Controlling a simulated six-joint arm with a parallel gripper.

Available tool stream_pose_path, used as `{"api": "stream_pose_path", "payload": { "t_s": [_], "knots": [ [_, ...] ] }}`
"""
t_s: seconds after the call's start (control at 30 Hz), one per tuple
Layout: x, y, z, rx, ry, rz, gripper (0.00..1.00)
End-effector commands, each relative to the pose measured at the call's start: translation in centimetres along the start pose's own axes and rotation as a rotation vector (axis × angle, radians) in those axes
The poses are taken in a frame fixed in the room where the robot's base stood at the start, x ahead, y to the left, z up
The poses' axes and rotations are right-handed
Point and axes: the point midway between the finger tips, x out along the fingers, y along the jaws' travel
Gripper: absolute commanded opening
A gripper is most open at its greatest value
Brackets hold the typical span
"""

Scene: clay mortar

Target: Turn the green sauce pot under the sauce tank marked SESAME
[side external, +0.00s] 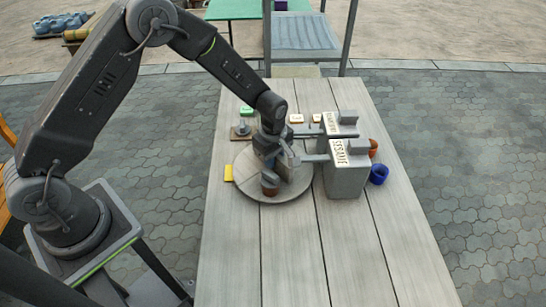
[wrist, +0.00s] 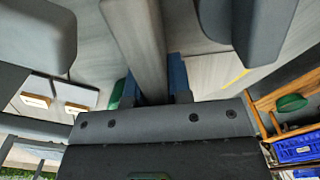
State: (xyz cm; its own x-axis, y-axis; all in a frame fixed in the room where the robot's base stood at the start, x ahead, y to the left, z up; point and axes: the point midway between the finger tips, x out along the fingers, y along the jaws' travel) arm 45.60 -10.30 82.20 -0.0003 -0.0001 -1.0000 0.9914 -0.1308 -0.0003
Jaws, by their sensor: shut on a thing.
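My gripper (side external: 280,165) is low over the round grey turntable (side external: 262,197) on the table, beside the tank marked SESAME (side external: 348,175). In the wrist view it is shut on a grey bar (wrist: 140,40). A green patch (wrist: 121,92) and a blue patch (wrist: 178,75) show either side of this bar; whether the green one is the green sauce pot I cannot tell. The gripper hides much of the turntable, and no green pot shows there in the side view.
A second grey tank (side external: 345,118) stands behind the SESAME tank. A blue cup (side external: 378,174) is to their right. The table front (side external: 300,260) is clear.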

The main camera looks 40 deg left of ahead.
Motion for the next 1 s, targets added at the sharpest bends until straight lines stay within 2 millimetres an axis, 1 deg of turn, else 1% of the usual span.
{"api": "stream_pose_path", "payload": {
  "t_s": [1.0],
  "knots": [
    [-0.08, 0.04, -0.01, -0.507, 0.000, 0.001, 0.00]
  ]
}}
